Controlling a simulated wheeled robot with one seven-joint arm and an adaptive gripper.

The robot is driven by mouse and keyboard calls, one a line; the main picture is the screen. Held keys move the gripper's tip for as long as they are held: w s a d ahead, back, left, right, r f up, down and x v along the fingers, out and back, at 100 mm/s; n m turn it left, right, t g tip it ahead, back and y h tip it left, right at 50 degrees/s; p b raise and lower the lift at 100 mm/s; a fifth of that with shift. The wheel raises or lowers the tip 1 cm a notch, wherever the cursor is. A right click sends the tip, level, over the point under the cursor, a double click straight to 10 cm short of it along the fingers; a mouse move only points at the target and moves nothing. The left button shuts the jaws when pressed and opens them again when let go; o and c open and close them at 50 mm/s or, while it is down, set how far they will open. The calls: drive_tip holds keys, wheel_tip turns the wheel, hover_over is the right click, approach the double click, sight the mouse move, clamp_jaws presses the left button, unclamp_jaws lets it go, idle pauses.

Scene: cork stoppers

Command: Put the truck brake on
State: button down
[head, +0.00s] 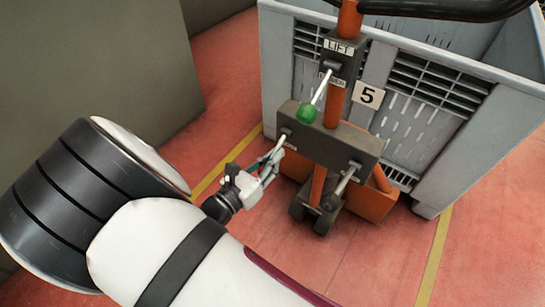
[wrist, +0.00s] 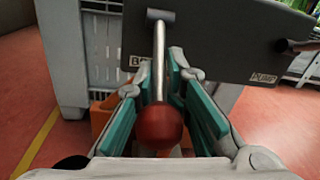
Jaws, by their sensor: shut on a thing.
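The truck (head: 332,142) is orange with a dark grey control plate, which also fills the upper wrist view (wrist: 215,45). The brake lever (wrist: 159,65) is a metal rod with a red knob (wrist: 160,126); its plate label is partly hidden and starts with "B". In the head view the lever (head: 276,149) reaches down-left from the plate's left end, its knob hidden by my gripper. My gripper (head: 266,170) is shut on the lever, its teal-padded fingers (wrist: 162,108) on either side of the rod and knob.
A lift lever with a green knob (head: 307,113) stands just above the plate. A pump lever (head: 347,180) sticks out at the plate's right. A large grey crate (head: 450,140) marked 5 stands behind. Red floor with yellow lines is clear at the lower right.

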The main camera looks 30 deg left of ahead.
sight(277, 149)
drive_tip(key=shift+s+a+r+g+p, duration=0.1)
drive_tip(key=shift+s+r+g+p, duration=0.15)
drive_tip(key=shift+r+g+p, duration=0.9)
drive_tip(key=shift+s+a+r+g+p, duration=0.1)
drive_tip(key=shift+s+r+g+p, duration=0.2)
drive_tip(key=shift+p, duration=1.65)
wheel_tip(277, 149, up, 3)
drive_tip(key=g+p, duration=0.1)
drive_tip(key=p, duration=0.1)
drive_tip(key=g+p, duration=0.2)
drive_tip(key=p, duration=0.1)
drive_tip(key=shift+f+g+y, duration=0.2)
drive_tip(key=shift+g+y, duration=0.05)
drive_tip(key=shift+y, duration=0.15)
drive_tip(key=r+g+p, duration=0.1)
drive_tip(key=g+p, duration=0.1)
drive_tip(key=r+g+p, duration=0.1)
drive_tip(key=g+p, duration=0.1)
drive_tip(key=shift+w+a+r+n+y, duration=0.2)
drive_tip(key=shift+w+n+y, duration=0.1)
drive_tip(key=shift+w+n, duration=0.1)
drive_tip(key=shift+w+r+p, duration=0.3)
drive_tip(key=shift+p, duration=0.25)
drive_tip(key=shift+w+d+r, duration=0.1)
drive_tip(key=shift+w+d, duration=0.05)
drive_tip(key=shift+w, duration=0.05)
drive_tip(key=c, duration=1.7)
unclamp_jaws()
drive_tip(key=shift+s+d, duration=0.1)
drive_tip(key=shift+s, duration=0.1)
